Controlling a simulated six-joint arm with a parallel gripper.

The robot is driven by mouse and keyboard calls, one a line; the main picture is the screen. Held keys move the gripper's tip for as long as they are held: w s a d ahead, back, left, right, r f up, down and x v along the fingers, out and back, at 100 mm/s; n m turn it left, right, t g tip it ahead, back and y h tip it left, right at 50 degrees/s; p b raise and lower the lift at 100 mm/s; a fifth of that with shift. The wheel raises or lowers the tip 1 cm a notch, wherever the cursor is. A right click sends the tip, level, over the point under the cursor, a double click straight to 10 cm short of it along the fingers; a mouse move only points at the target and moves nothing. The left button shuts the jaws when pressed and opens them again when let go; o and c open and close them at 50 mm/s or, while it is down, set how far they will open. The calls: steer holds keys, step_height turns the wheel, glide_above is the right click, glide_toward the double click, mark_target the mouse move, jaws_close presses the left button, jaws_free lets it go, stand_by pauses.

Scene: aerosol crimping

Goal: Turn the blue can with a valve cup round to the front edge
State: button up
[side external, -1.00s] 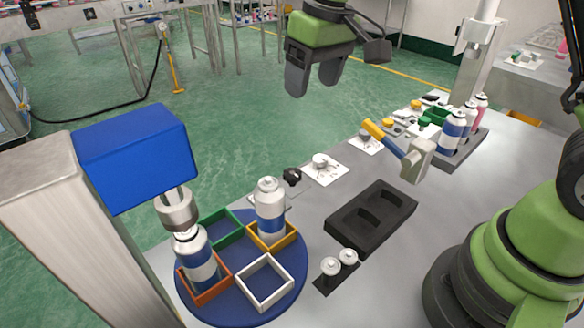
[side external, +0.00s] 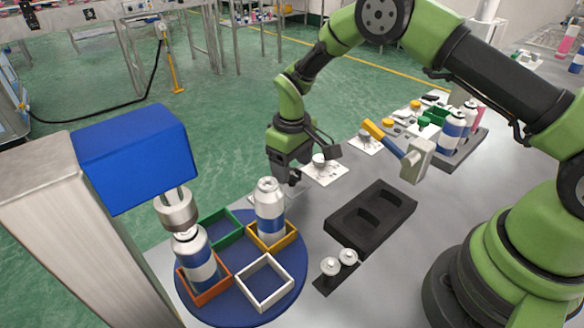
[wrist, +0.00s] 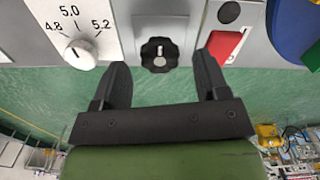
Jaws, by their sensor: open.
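A blue and white can with a pale top (side external: 269,210) stands upright in the yellow holder at the back right of the blue turntable (side external: 233,315). A similar can (side external: 196,262) stands in the orange holder, under the crimping head (side external: 177,212). I cannot tell which top is a valve cup. My gripper (side external: 286,182) is open and low behind the yellow holder. In the wrist view, its two fingers (wrist: 161,64) are on either side of a black knob (wrist: 159,54), apart from it. In the side view my gripper mostly hides this knob.
The green holder (side external: 220,230) and white holder (side external: 265,283) are empty. A white dial plate (side external: 326,172) is right of my gripper. A black tray (side external: 371,217) and two valve parts (side external: 331,266) lie on the bench. A red switch (wrist: 224,45) is right of the knob in the wrist view.

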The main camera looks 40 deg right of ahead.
steer(key=shift+f, duration=0.75)
steer(key=c, duration=0.9)
steer(key=shift+c, duration=0.2)
